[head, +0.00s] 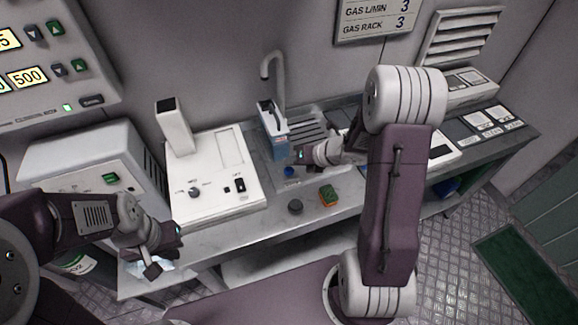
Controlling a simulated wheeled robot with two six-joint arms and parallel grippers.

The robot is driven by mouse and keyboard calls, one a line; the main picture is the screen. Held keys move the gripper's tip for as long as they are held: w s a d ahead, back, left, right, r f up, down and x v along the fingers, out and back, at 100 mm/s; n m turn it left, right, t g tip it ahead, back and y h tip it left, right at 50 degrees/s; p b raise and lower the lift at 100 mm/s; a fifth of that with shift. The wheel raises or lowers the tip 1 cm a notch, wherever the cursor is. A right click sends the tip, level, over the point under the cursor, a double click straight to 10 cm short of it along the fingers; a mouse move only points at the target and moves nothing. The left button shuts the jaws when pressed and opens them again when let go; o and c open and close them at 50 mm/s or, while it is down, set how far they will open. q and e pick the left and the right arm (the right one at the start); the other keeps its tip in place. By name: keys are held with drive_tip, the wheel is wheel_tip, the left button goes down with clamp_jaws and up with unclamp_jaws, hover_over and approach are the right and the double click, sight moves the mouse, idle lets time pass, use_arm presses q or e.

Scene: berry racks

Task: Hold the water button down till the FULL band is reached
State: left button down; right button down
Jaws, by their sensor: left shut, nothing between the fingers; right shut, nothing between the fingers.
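A silver tap (274,65) arches over a clear, box-like container (270,117) at the sink on the bench. The container's lower part looks blue; its level marks and any FULL band are too small to read. A round blue button (289,171) is on the bench front just before the container. My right gripper (297,155) reaches in from the right, shut and empty, beside the container and just above the button in the picture. I cannot tell if it touches either. My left gripper (166,252) is shut and empty at the lower left, away from the sink.
A white device (215,185) with a knob and switches stands left of the sink. My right arm hides part of the bench. A gas sign (376,17) hangs behind.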

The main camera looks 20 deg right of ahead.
sight(292, 170)
drive_tip(key=shift+r, duration=0.15)
wheel_tip(292, 170, up, 5)
drive_tip(key=p, duration=0.4)
idle(0.5)
